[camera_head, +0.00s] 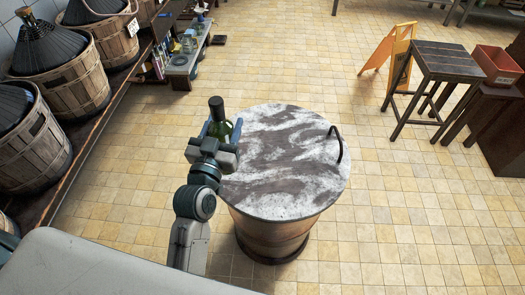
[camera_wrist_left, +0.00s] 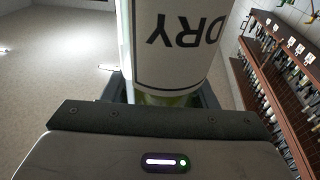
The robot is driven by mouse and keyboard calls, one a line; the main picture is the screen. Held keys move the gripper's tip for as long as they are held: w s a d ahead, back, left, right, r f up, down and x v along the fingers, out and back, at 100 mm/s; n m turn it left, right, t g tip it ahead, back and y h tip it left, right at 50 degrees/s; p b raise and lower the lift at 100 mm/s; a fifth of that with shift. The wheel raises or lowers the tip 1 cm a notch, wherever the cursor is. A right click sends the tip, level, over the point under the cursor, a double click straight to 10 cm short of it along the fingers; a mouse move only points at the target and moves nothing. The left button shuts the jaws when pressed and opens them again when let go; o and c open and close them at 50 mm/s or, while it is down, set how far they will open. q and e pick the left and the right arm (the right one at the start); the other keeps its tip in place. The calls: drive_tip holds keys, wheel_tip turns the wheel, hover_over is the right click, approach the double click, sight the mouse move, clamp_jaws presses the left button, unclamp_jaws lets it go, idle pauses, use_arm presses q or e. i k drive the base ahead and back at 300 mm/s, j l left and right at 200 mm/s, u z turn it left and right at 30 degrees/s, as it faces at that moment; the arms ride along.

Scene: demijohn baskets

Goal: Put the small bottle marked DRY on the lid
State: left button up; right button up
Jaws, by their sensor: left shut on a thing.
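The small green bottle (camera_head: 217,108) with a dark top is upright in my left gripper (camera_head: 221,131), at the left edge of the lid. The fingers are shut around its body, and the gripper hides its lower part. In the left wrist view the bottle's white label (camera_wrist_left: 183,40) reads DRY, upside down. The round lid (camera_head: 285,165), mottled grey and white with a dark handle (camera_head: 338,146) at its right, covers a wooden barrel (camera_head: 275,235). I cannot tell whether the bottle's base touches the lid. My right gripper is not in view.
Wicker baskets with dark demijohns (camera_head: 72,70) stand along the left. A low shelf (camera_head: 182,68) with bottles and jars is behind. A yellow floor sign (camera_head: 400,45), a dark stool (camera_head: 445,62) and a red bin (camera_head: 495,65) stand at the right. The lid's top is clear.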

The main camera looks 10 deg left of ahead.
sight(278, 159)
drive_tip(key=i+l+u, duration=0.15)
drive_tip(key=l+u, duration=0.3)
drive_tip(key=l, duration=0.15)
drive_tip(key=l+u, duration=0.5)
drive_tip(key=l, duration=1.1)
drive_tip(key=i, duration=0.05)
